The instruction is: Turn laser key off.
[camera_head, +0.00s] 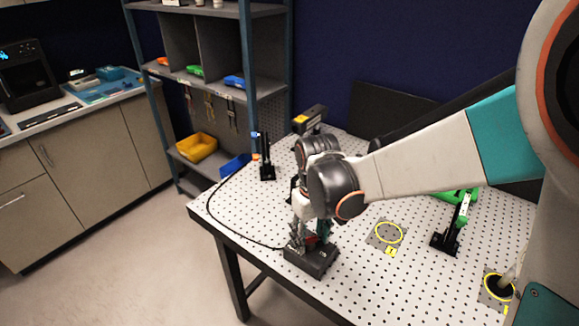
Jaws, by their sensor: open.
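A dark box (312,260) sits near the front left edge of the perforated optical table (355,285). A cable runs from it to the left. A small red part (311,239) shows on its top, mostly behind my gripper; the key itself cannot be made out. My gripper (308,246) points down over the box, its fingers open around or just beside the red part. Whether the fingers touch anything cannot be told. The laser head (310,119), a dark block with a yellow label, stands at the back of the table.
A black post mount (267,160) stands at the table's left. A shelf rack (247,60) and cabinets (60,180) are at the left. The floor at the front left is clear.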

